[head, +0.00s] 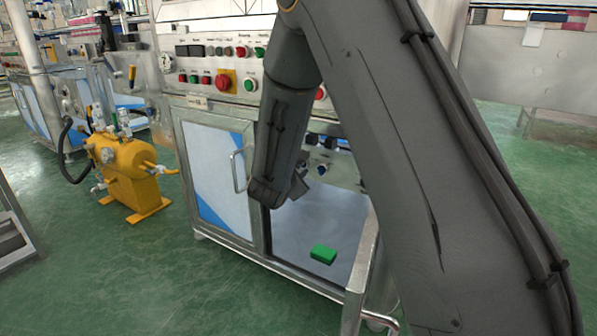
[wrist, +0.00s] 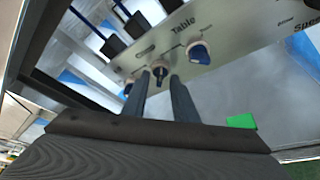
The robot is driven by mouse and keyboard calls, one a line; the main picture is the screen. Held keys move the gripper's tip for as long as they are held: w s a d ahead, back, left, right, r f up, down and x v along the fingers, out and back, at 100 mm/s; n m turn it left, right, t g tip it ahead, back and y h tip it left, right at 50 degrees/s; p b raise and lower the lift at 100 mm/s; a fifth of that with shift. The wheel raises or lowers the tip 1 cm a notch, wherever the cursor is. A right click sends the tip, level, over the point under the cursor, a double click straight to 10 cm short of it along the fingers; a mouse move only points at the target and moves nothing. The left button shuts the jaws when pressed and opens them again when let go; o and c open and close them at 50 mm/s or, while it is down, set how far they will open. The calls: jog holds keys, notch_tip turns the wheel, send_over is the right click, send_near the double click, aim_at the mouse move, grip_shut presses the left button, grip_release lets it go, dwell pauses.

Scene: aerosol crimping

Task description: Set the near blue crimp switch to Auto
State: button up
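A grey panel (wrist: 235,38) lettered "Table" carries rotary switches. One small switch (wrist: 159,70) shows in the wrist view in line with the gap between my fingertips. A blue switch (wrist: 199,53) sits to its right, apart from my fingers. Which of them is the near crimp switch, and its setting, I cannot read. My gripper (wrist: 159,82) is open, its two dark fingers apart, pointing at the panel; contact cannot be told. In the head view my gripper (head: 299,186) is partly hidden by my arm, and a blue switch (head: 322,170) shows just to its right.
A green block (head: 323,255) lies on the cabinet floor below; it also shows in the wrist view (wrist: 241,121). Above is a control panel with red and green buttons (head: 223,82). A cabinet door (head: 216,178) stands left, and a yellow tank (head: 130,175) further left.

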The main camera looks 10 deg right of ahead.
jog(key=shift+w+d+f, duration=0.1)
jog(key=shift+w+d, duration=0.05)
jog(key=shift+w, duration=0.15)
grip_shut()
